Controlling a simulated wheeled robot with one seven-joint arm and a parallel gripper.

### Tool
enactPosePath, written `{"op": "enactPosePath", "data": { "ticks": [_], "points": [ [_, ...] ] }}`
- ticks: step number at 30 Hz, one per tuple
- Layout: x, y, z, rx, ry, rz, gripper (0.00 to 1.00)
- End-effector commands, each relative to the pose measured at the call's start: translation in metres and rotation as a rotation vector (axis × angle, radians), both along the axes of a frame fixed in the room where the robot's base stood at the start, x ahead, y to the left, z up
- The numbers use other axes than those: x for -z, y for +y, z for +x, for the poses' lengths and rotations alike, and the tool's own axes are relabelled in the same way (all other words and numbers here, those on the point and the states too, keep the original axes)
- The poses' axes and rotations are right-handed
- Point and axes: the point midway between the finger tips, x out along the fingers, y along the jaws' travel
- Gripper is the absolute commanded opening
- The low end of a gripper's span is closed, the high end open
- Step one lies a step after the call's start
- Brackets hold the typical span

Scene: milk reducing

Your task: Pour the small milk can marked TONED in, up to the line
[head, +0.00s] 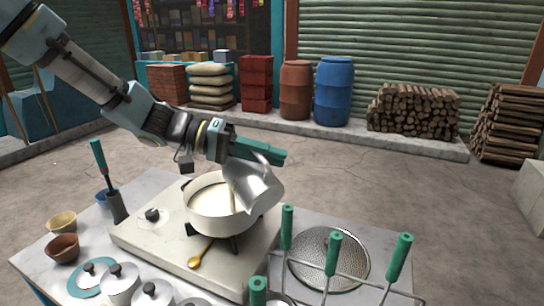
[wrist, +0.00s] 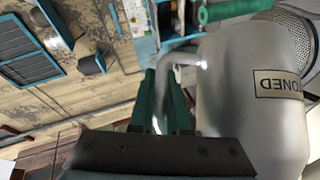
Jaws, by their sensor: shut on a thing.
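My gripper (head: 281,156) has green fingers and is shut on the handle of the steel milk can (head: 258,188). In the wrist view the can (wrist: 225,100) fills the right side, and its TONED label (wrist: 279,84) reads upside down. The can is tilted over the right side of the white pot (head: 212,226), mouth toward the lower left. Milk (head: 209,191) shows white inside the pot. A pale narrow streak (head: 232,197) runs from the can's mouth down into the pot; it looks like pouring milk. I cannot make out a line.
The pot stands on a pale stove (head: 170,247) with a black knob (head: 152,215). A green-handled rack (head: 333,262) and round strainer (head: 345,245) are right.

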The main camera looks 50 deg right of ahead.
Motion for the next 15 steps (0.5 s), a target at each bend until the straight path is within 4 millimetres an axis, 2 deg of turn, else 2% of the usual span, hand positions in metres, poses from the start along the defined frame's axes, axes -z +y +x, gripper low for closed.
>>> {"op": "enactPosePath", "data": {
  "ticks": [15],
  "points": [
    [-0.0085, -0.0023, 0.0085, -0.001, 0.113, 0.025, 0.00]
  ]
}}
